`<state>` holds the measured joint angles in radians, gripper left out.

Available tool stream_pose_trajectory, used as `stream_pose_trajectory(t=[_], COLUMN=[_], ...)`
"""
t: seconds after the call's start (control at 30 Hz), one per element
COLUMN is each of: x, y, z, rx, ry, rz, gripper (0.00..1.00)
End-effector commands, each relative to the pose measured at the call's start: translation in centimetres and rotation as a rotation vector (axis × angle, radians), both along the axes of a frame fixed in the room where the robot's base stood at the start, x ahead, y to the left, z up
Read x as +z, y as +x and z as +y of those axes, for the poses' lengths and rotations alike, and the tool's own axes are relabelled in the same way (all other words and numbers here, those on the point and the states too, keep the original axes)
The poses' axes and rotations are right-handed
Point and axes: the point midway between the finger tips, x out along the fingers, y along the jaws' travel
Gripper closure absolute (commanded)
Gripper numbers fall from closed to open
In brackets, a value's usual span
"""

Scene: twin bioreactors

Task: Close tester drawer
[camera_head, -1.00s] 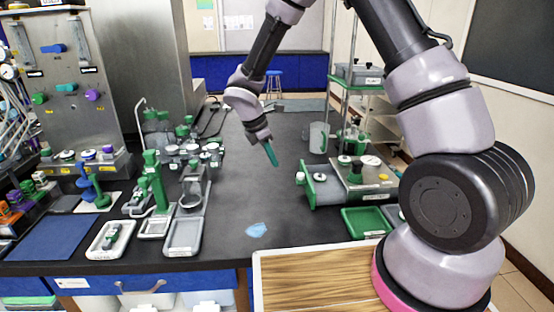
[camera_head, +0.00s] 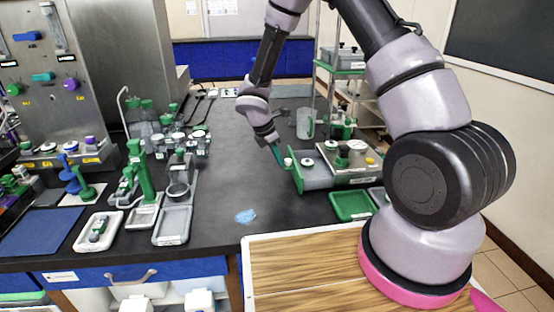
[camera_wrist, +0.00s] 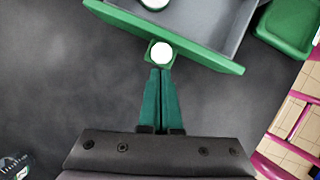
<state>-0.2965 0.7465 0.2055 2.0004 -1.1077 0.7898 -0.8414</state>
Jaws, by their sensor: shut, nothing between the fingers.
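The tester (camera_head: 350,160) is a grey box with green trim, standing on the right of the black bench. Its drawer (camera_head: 314,175) sticks out to the left, with a green front (camera_head: 295,173) and a pale round knob (camera_head: 288,162). In the wrist view the green drawer front (camera_wrist: 205,52) runs slantwise across the top, with the white-topped knob (camera_wrist: 162,53) on its near side. My gripper (camera_head: 280,160) has green fingers, shut and empty. In the wrist view the fingertips (camera_wrist: 160,72) are right at the knob; I cannot tell whether they touch it.
A green tray (camera_head: 351,205) sits in front of the tester. A glass beaker (camera_head: 306,123) stands behind it. A blue scrap (camera_head: 245,216) lies on the bench. Green stands and trays fill the left side. The bench middle is mostly clear.

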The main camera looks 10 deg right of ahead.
Motion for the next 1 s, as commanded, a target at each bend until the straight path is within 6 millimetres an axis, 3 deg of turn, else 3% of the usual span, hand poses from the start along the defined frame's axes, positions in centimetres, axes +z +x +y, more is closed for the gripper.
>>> stream_pose_trajectory(t=[0.17,0.4,0.6,1.0], x=[0.0,0.1,0.0,0.0], y=[0.1,0.0,0.0,-0.1], z=[-1.1,-7.1,-10.4,-11.0], rx=[-0.002,-0.004,-0.002,-0.004], ry=[-0.001,-0.002,-0.001,-0.003], rz=[-0.001,0.000,-0.001,0.001], gripper=[1.00,1.00,1.00,1.00])
